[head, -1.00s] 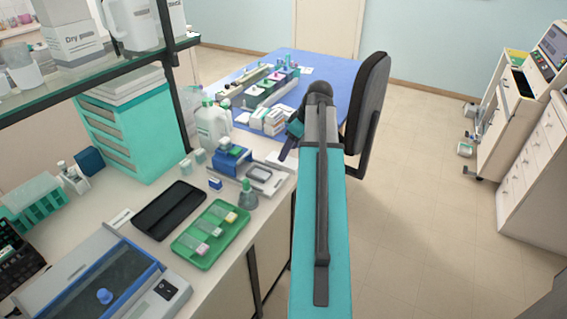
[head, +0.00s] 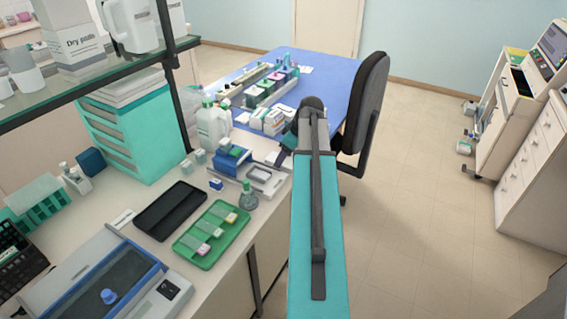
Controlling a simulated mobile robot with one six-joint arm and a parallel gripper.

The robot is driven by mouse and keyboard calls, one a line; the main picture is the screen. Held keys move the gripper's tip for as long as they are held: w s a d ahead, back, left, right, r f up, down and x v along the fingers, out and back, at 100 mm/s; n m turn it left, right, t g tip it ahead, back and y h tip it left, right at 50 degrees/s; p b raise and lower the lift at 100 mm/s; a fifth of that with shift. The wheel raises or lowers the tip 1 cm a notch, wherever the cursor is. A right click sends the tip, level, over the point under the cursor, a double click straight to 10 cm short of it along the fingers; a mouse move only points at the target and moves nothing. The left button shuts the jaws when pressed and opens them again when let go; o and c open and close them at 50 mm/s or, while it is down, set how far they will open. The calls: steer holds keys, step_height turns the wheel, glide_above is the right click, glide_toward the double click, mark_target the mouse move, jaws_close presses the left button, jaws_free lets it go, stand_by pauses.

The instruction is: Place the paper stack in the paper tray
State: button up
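White sheets (head: 126,88) lie in a stack on top of the teal drawer unit (head: 150,135), under the glass shelf; this looks like a paper stack. I cannot tell which thing is the paper tray. An empty black tray (head: 170,210) lies on the bench, left of a green tray (head: 190,245) holding small items. My gripper (head: 275,159) is at the far end of my teal arm, over the bench's right edge near a grey-white device (head: 264,178). It is small and partly hidden by my arm, so its opening and any contents cannot be made out.
White bottles (head: 212,125) and a blue device (head: 232,157) stand on the bench left of my gripper. Small boxes (head: 268,118) and racks crowd the blue table (head: 325,85). A dark chair (head: 368,95) stands close right of my arm. The floor (head: 420,200) farther right is clear.

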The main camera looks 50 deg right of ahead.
stand_by(0.3)
steer(key=c, duration=1)
steer(key=shift+r, duration=0.15)
steer(key=shift+r+b, duration=0.6)
steer(key=shift+r, duration=0.85)
steer(key=shift+s+a+r, duration=0.15)
steer(key=shift+r, duration=0.05)
steer(key=s+a+b, duration=0.1)
steer(key=s+a, duration=0.2)
steer(key=s+a+b, duration=0.1)
steer(key=s+a, duration=0.2)
steer(key=s+a+r+b, duration=0.1)
steer(key=s+a, duration=0.2)
steer(key=shift+s+b, duration=0.2)
steer(key=shift+b, duration=0.1)
steer(key=shift+s+b, duration=0.1)
steer(key=shift+b, duration=0.55)
steer(key=shift+s+a+b, duration=0.1)
steer(key=shift+b, duration=0.6)
